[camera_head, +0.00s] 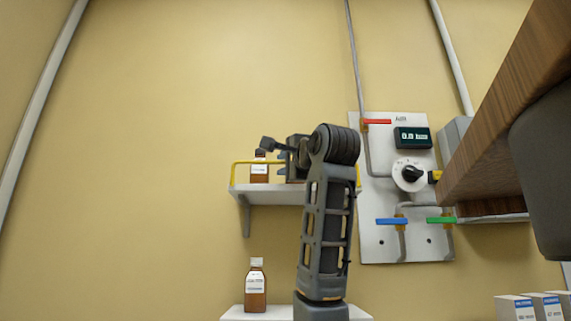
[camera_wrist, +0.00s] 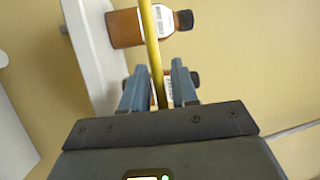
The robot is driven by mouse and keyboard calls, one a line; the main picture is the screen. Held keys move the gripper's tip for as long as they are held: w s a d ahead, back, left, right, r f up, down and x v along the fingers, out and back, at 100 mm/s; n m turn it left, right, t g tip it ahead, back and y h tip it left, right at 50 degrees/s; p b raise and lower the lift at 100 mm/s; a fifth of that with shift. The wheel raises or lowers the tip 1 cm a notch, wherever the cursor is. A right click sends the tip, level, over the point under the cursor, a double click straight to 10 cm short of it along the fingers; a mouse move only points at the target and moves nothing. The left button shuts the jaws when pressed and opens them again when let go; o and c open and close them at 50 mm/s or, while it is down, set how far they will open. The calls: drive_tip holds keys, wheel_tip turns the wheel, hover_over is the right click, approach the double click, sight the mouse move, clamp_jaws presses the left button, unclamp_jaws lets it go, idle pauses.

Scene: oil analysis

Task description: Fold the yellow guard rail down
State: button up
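The yellow guard rail (camera_head: 242,162) stands raised above the front of the white wall shelf (camera_head: 275,196) in the head view. In the wrist view the rail (camera_wrist: 151,45) runs lengthwise between the two blue fingers of my gripper (camera_wrist: 158,70). The fingers are open, with a gap on each side of the rail. I cannot tell how deep the rail sits between them. In the head view my arm hides the right part of the rail and most of the gripper.
A brown bottle (camera_head: 259,172) stands on the shelf behind the rail; another bottle (camera_head: 256,288) stands on a lower white surface. A panel (camera_head: 380,248) with red, blue and green handles is to the right. A wooden edge (camera_head: 500,120) juts in at the right.

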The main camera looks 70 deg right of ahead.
clamp_jaws()
drive_tip(key=shift+a+f, duration=0.1)
